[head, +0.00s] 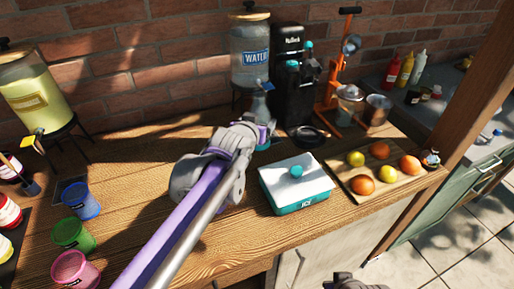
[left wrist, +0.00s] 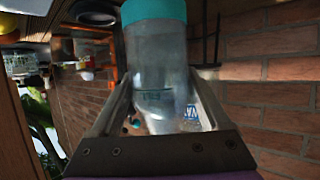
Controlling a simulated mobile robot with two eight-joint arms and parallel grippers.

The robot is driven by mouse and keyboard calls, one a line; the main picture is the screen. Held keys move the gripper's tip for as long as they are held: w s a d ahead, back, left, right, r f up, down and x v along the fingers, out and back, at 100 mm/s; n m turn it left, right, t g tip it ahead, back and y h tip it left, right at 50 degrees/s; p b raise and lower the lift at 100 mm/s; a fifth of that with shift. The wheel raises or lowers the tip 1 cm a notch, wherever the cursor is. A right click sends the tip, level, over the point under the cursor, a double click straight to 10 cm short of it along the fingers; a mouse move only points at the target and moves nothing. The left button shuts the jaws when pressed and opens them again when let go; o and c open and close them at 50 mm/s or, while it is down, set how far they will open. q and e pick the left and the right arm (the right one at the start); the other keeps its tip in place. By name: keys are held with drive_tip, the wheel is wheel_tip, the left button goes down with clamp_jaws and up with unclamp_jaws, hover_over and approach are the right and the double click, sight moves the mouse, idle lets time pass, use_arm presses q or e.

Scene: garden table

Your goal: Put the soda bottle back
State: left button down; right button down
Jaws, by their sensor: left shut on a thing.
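The soda bottle (head: 260,108) is a clear, greyish bottle with a teal end, standing roughly upright in front of the water dispenser in the head view. My left gripper (head: 262,131) is shut on it, and my wrist hides part of its lower body. In the left wrist view the bottle (left wrist: 158,70) lies between the two fingers, with its teal end at the top of the picture. I cannot tell whether its base touches the table. Grey parts of my right arm show at the bottom edge of the head view; its jaw state is unclear.
Behind the bottle stand the water dispenser (head: 249,50) and a black drink machine (head: 287,75). An ice box (head: 296,182) and a board of fruit (head: 347,172) are to the right. Coloured cups (head: 80,200) stand at left. The table (head: 140,185) between is clear.

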use_arm(q)
wheel_tip(320, 180, down, 3)
drive_tip(key=shift+s+r, duration=0.1)
drive_tip(key=shift+f+b, duration=0.5)
drive_tip(key=shift+f, duration=1.75)
unclamp_jaws()
drive_tip(key=shift+f, duration=0.1)
drive_tip(key=shift+r, duration=0.2)
drive_tip(key=p+v, duration=0.1)
drive_tip(key=v, duration=1.1)
